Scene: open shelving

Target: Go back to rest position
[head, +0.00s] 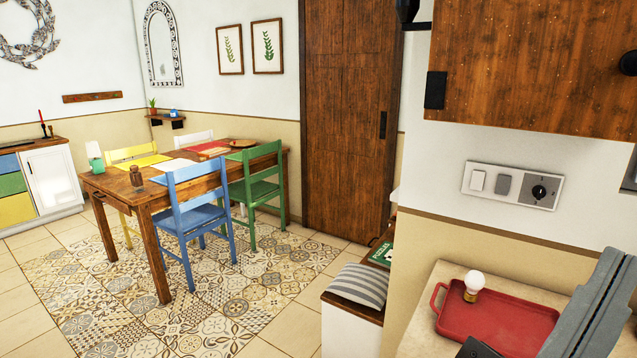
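The task names no object. A red tray (500,322) lies on the light counter (446,271) at the lower right.
A wooden cabinet (535,65) overhangs the counter. A striped cushion (358,285) lies on a bench. A dining table (140,187) with chairs stands left; patterned floor (215,310) in front is clear.

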